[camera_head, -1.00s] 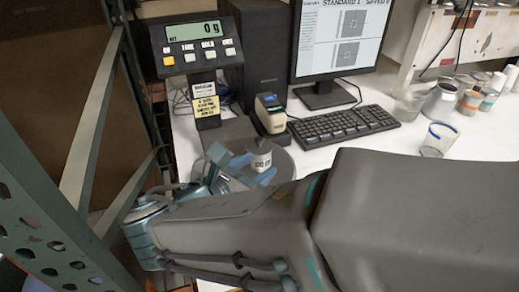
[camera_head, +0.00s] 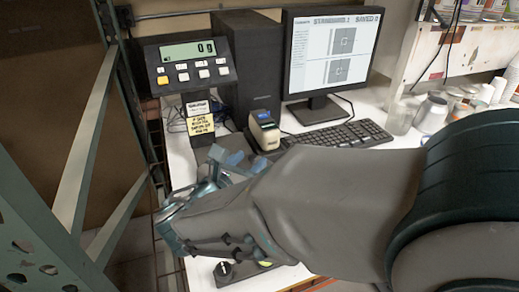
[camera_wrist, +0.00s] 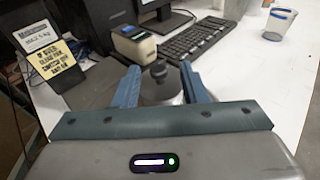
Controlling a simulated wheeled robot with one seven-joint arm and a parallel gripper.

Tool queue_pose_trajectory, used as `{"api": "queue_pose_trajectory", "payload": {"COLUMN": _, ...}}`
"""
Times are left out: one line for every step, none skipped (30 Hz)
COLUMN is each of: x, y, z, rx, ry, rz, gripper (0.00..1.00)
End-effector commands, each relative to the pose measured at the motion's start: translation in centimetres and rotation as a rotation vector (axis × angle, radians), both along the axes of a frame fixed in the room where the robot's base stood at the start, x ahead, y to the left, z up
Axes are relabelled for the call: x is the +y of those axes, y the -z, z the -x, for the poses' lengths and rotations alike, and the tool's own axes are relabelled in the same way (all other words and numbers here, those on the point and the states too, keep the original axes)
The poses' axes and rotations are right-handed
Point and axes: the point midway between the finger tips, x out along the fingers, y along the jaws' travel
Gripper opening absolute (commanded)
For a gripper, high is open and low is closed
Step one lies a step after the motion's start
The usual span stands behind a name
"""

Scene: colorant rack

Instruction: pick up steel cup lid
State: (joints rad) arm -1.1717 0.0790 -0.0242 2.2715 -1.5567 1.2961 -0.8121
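A grey, rounded lid-like piece with a dark knob (camera_wrist: 158,70) shows in the wrist view; I take it for the steel cup lid. My gripper (camera_wrist: 160,78) has its two blue fingers apart, one on each side of this piece. No finger is clearly seen pressing on it. In the head view my gripper (camera_head: 236,162) is low beside the scale, and my arm hides the piece and what it rests on.
The scale display (camera_head: 192,58) reads 0 g. A small white-and-dark device (camera_head: 264,130) stands close behind my gripper. A keyboard (camera_head: 338,136), monitor (camera_head: 330,50) and several cups, including a clear blue-rimmed one (camera_wrist: 278,22), are on the white table. A green metal frame (camera_head: 85,140) is at left.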

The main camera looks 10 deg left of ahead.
Motion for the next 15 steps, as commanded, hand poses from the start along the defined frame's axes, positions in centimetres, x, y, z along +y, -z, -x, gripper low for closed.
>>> {"api": "queue_pose_trajectory", "payload": {"x": -0.1, "y": 0.2, "z": -0.8, "rx": 0.001, "ry": 0.001, "rz": 0.003, "gripper": 0.39}}
{"api": "queue_pose_trajectory", "payload": {"x": -0.1, "y": 0.3, "z": -1.3, "rx": 0.001, "ry": 0.002, "rz": 0.003, "gripper": 0.39}}
{"api": "queue_pose_trajectory", "payload": {"x": -0.3, "y": 0.4, "z": -1.8, "rx": 0.0, "ry": 0.003, "rz": 0.002, "gripper": 0.39}}
{"api": "queue_pose_trajectory", "payload": {"x": -0.4, "y": 0.5, "z": -2.2, "rx": 0.0, "ry": 0.002, "rz": 0.001, "gripper": 0.39}}
{"api": "queue_pose_trajectory", "payload": {"x": -0.5, "y": 0.5, "z": -2.5, "rx": 0.0, "ry": 0.002, "rz": 0.0, "gripper": 0.39}}
{"api": "queue_pose_trajectory", "payload": {"x": -0.5, "y": 0.6, "z": -2.8, "rx": 0.0, "ry": 0.003, "rz": 0.001, "gripper": 0.39}}
{"api": "queue_pose_trajectory", "payload": {"x": -0.6, "y": 0.7, "z": -2.9, "rx": 0.0, "ry": 0.002, "rz": 0.0, "gripper": 0.39}}
{"api": "queue_pose_trajectory", "payload": {"x": -0.6, "y": 0.7, "z": -3.0, "rx": 0.0, "ry": 0.001, "rz": 0.0, "gripper": 0.39}}
{"api": "queue_pose_trajectory", "payload": {"x": -0.6, "y": 0.7, "z": -3.1, "rx": 0.001, "ry": 0.0, "rz": 0.0, "gripper": 0.39}}
{"api": "queue_pose_trajectory", "payload": {"x": -0.6, "y": 0.7, "z": -3.1, "rx": 0.001, "ry": 0.0, "rz": 0.0, "gripper": 0.39}}
{"api": "queue_pose_trajectory", "payload": {"x": -0.6, "y": 0.7, "z": -3.1, "rx": 0.0, "ry": 0.0, "rz": 0.0, "gripper": 0.39}}
{"api": "queue_pose_trajectory", "payload": {"x": -0.6, "y": 0.7, "z": -3.1, "rx": 0.0, "ry": 0.0, "rz": 0.0, "gripper": 0.39}}
{"api": "queue_pose_trajectory", "payload": {"x": -0.6, "y": 0.7, "z": -3.1, "rx": 0.0, "ry": 0.0, "rz": 0.0, "gripper": 0.39}}
{"api": "queue_pose_trajectory", "payload": {"x": -0.6, "y": 0.7, "z": -3.1, "rx": 0.0, "ry": 0.0, "rz": 0.0, "gripper": 0.39}}
{"api": "queue_pose_trajectory", "payload": {"x": -0.6, "y": 0.7, "z": -3.1, "rx": 0.0, "ry": 0.0, "rz": 0.0, "gripper": 0.33}}
